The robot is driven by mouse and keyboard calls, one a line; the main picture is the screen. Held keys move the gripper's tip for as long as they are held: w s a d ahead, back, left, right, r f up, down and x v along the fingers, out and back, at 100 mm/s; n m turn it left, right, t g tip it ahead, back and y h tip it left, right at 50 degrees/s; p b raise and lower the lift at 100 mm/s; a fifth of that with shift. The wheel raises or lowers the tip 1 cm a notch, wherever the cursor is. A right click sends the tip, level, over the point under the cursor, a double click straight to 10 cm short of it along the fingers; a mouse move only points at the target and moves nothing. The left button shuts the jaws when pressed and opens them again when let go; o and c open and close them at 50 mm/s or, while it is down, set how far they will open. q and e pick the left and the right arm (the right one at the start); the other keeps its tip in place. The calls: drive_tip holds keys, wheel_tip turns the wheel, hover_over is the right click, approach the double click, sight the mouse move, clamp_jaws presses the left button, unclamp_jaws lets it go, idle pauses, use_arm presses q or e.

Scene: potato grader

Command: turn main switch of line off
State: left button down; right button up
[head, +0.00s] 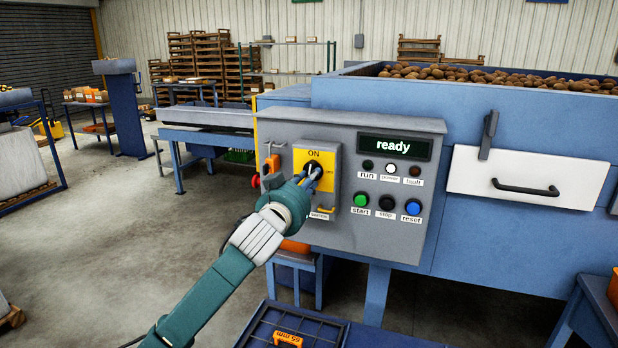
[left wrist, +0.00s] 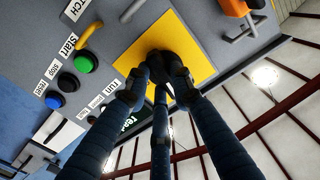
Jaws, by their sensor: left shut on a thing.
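The main switch is a dark rotary knob (left wrist: 170,58) on a yellow plate (head: 328,158) marked ON at the top, on the left of the grey control panel (head: 345,225). My left gripper (head: 311,178) is at the knob with its fingers closed around it. In the left wrist view, the fingers (left wrist: 160,85) bear on the knob from several sides. The fingers partly cover the knob, so its exact angle is hard to tell. The display (head: 394,146) reads "ready". My right gripper is not in view.
Green start (head: 361,200), black stop (head: 387,203) and blue reset (head: 413,207) buttons sit right of the switch. A yellow handle (head: 325,210) is just below it. An orange-handled part (head: 272,163) is left of it. A potato-filled hopper (head: 450,82) stands behind.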

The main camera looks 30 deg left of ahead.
use_arm(q)
drive_tip(key=shift+s+a+m+p, duration=0.1)
drive_tip(key=shift+a+m+p, duration=0.1)
drive_tip(key=shift+m+p, duration=2.8)
drive_tip(key=shift+a+m+p, duration=0.2)
drive_tip(key=shift+m+p, duration=0.8)
drive_tip(key=shift+m, duration=4.2)
drive_tip(key=c, duration=1.5)
unclamp_jaws()
drive_tip(key=v, duration=1.2)
